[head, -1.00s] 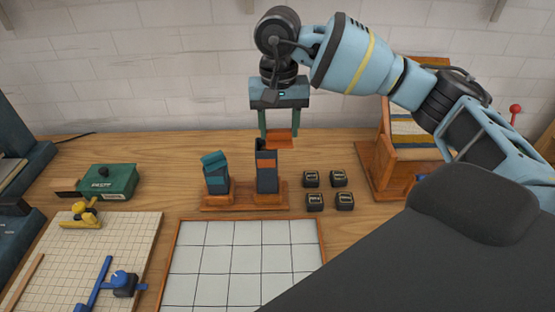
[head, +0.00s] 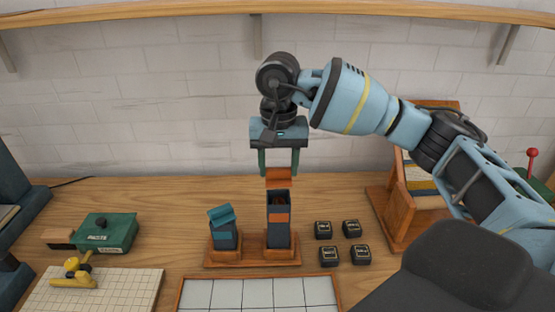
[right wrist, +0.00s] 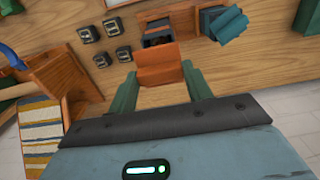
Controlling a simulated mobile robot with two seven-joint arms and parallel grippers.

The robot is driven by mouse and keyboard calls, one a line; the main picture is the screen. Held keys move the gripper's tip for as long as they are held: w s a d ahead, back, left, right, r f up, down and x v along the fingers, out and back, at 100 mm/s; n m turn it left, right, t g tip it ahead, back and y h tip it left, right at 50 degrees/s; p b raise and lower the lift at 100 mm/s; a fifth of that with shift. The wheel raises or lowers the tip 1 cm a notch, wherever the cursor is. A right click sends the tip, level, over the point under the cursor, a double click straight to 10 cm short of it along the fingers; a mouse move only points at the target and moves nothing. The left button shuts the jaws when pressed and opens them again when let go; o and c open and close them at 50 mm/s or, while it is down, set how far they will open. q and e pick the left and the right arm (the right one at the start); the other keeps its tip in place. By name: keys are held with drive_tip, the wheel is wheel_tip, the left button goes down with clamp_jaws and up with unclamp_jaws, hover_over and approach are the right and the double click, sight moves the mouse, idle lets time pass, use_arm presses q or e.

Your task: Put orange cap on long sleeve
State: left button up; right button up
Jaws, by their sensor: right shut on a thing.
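The orange cap (head: 279,178) is between the fingers of my right gripper (head: 279,170), which is shut on it. The long sleeve (head: 279,225) is a tall dark box with an orange band, upright on a wooden stand, its top open. In the head view the cap is just above the sleeve's mouth; I cannot tell whether they touch. In the right wrist view the cap (right wrist: 160,75) is between the green fingers, with the sleeve (right wrist: 157,33) beyond it. A shorter sleeve with a tilted teal cap (head: 221,216) stands to the left. My left gripper is not in view.
Several small black blocks (head: 329,256) lie right of the stand (head: 252,258). A green box (head: 108,233) is at the left. A wooden rack (head: 395,215) stands at the right. A white gridded board (head: 255,293) lies in front.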

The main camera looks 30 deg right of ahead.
sight(279, 177)
drive_tip(key=shift+f, duration=0.9)
drive_tip(key=shift+f+b, duration=0.7)
drive_tip(key=shift+f, duration=0.85)
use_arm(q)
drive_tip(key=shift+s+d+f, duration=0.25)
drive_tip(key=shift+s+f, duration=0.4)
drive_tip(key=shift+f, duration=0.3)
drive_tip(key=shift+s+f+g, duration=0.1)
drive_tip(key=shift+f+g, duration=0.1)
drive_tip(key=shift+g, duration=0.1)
use_arm(e)
drive_tip(key=shift+f, duration=0.15)
drive_tip(key=o, duration=1)
drive_tip(key=shift+o, duration=0.5)
